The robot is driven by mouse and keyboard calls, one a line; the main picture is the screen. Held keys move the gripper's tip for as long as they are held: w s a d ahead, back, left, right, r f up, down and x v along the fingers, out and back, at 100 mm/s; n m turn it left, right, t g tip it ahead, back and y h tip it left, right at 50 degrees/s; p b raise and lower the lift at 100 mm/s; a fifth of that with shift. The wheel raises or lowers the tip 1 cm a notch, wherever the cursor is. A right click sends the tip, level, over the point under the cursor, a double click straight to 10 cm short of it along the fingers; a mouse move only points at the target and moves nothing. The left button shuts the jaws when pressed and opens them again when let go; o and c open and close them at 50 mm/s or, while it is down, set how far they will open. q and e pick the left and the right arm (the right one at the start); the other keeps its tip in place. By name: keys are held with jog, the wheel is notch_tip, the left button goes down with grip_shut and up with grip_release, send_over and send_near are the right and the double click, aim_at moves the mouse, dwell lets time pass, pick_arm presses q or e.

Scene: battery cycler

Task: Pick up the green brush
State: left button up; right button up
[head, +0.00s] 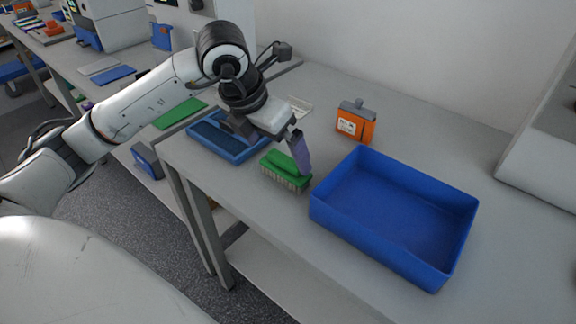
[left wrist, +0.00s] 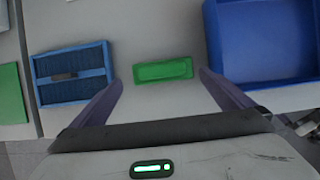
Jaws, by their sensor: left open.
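The green brush (head: 285,169) lies on the grey table with its green back up and its pale bristles down. It sits between a shallow blue tray and a deep blue bin. My left gripper (head: 297,150) is above it, pointing down, with one purple finger showing beside the brush in the head view. In the left wrist view the brush (left wrist: 164,70) lies between and a little beyond the two spread fingers (left wrist: 160,88), with gaps on both sides. The gripper is open and empty. My right gripper is not in view.
The deep blue bin (head: 457,240) is right of the brush, and the shallow blue tray (head: 236,158) is to its left. An orange container (head: 356,124) stands behind, near the wall. The table's front edge is close to the brush.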

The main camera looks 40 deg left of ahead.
aim_at(284, 159)
pick_arm(q)
jog(key=shift+p+x, duration=0.5)
jog(key=shift+x, duration=2.6)
jog(key=shift+w+d, duration=0.15)
jog(key=shift+d, duration=0.05)
jog(key=c, duration=1)
